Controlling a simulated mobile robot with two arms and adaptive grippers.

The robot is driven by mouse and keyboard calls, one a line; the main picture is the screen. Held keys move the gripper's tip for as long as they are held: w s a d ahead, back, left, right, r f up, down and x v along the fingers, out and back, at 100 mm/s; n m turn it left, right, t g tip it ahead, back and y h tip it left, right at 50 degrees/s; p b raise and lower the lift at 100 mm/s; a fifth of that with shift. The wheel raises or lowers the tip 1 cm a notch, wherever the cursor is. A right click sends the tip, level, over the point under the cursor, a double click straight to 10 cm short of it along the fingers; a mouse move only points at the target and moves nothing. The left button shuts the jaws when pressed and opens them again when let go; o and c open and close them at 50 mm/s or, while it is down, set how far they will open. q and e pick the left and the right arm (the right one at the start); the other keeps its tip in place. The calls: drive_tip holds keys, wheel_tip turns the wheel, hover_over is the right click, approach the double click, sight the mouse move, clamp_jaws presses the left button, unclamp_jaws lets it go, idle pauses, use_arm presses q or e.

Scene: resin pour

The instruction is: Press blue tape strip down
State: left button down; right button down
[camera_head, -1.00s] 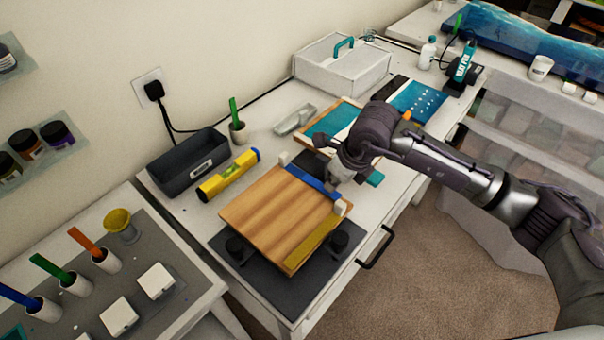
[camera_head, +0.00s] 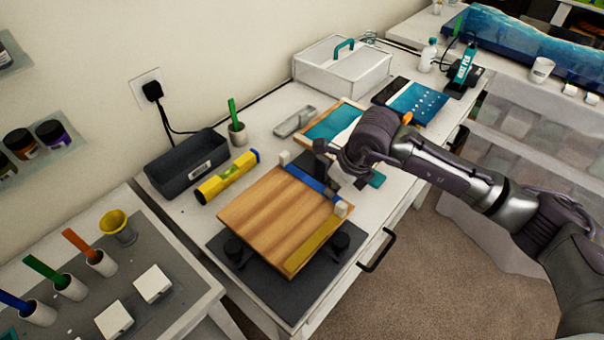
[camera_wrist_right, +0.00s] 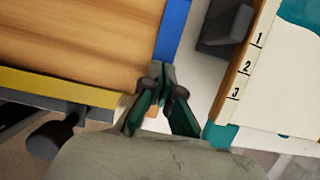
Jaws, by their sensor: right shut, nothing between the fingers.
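A wooden board (camera_head: 275,215) lies on a dark mat on the white bench. The blue tape strip (camera_head: 305,177) runs along its far edge, between two small white blocks. A yellow strip (camera_head: 312,247) lies along the board's right edge. My right gripper (camera_head: 338,190) is at the right part of the blue strip, its fingertips partly hidden by the wrist. In the right wrist view the blue strip (camera_wrist_right: 172,30) runs up from the shut, empty fingertips (camera_wrist_right: 162,72), close to the board's corner. I cannot tell whether they touch it. My left gripper is out of view.
Dark round knobs (camera_head: 341,243) stand by the board's corners. A yellow level (camera_head: 228,177) and a black bin (camera_head: 188,163) lie to the left. A numbered panel (camera_wrist_right: 243,75) and a dark block (camera_wrist_right: 225,25) are close right of the fingers in the wrist view.

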sight(309, 180)
drive_tip(key=shift+w+a+f+b, duration=0.2)
drive_tip(key=shift+w+a+b, duration=0.6)
drive_tip(key=shift+a+b, duration=0.15)
drive_tip(key=shift+w+a+b, duration=0.3)
drive_tip(key=shift+w+a, duration=0.2)
drive_tip(key=shift+w+a, duration=0.1)
drive_tip(key=shift+w+a+r+b, duration=0.15)
drive_tip(key=shift+w+a+b, duration=0.35)
drive_tip(key=shift+w+a, duration=0.15)
drive_tip(key=shift+r, duration=0.1)
